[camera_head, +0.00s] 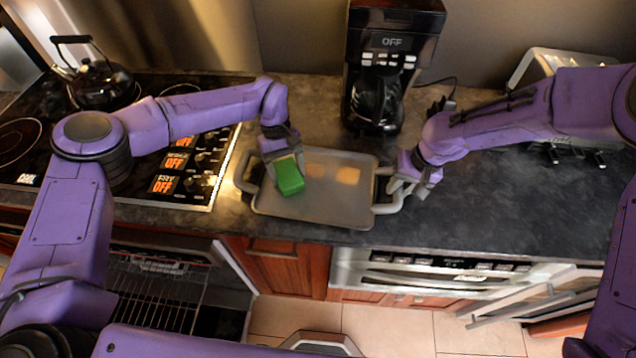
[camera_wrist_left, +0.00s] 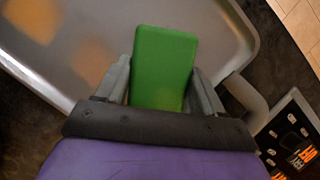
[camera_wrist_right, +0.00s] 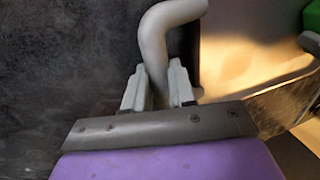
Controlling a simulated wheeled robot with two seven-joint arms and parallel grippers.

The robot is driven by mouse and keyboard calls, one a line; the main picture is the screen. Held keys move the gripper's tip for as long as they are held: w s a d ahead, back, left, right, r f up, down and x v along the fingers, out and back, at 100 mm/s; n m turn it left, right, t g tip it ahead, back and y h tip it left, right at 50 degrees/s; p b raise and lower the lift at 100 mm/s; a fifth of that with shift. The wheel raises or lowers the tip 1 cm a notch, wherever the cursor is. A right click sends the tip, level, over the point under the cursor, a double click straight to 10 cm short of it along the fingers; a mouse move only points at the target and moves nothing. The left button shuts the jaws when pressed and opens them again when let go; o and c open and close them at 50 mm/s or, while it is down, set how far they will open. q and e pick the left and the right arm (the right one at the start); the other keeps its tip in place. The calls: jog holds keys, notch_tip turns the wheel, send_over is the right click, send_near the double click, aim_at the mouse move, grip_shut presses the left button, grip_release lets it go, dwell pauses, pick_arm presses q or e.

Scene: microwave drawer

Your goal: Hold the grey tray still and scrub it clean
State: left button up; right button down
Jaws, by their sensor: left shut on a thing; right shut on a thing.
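The grey tray (camera_head: 335,212) lies on the dark counter in front of the coffee maker. Orange-yellow stains (camera_head: 347,175) show on its surface; stains also show in the left wrist view (camera_wrist_left: 92,60). My left gripper (camera_head: 287,170) is shut on a green sponge (camera_head: 290,178), held over the tray's left part; the sponge fills the space between the fingers in the left wrist view (camera_wrist_left: 164,68). Whether the sponge touches the tray is hard to tell. My right gripper (camera_head: 402,190) is shut on the tray's right handle (camera_wrist_right: 158,40).
A black coffee maker (camera_head: 385,60) stands behind the tray. A stove (camera_head: 190,140) with a black kettle (camera_head: 98,82) is at the left. A toaster-like metal appliance (camera_head: 560,62) stands at the back right. The counter right of the tray (camera_head: 500,200) is clear. A lower appliance door (camera_head: 530,300) hangs open.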

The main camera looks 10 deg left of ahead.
aim_at(307, 185)
pick_arm(q)
jog(key=shift+s+d+f, duration=0.1)
jog(key=shift+d+f, duration=0.05)
jog(key=shift+d, duration=0.5)
jog(key=shift+s+d+f, duration=0.1)
jog(key=shift+d, duration=0.5)
jog(key=shift+s+d, duration=0.1)
jog(key=shift+d, duration=0.9)
jog(key=o, duration=1.4)
jog(key=shift+c, duration=0.2)
jog(key=shift+a+r, duration=0.1)
jog(key=shift+a, duration=0.1)
jog(key=shift+r, duration=0.1)
jog(key=shift+r, duration=0.65)
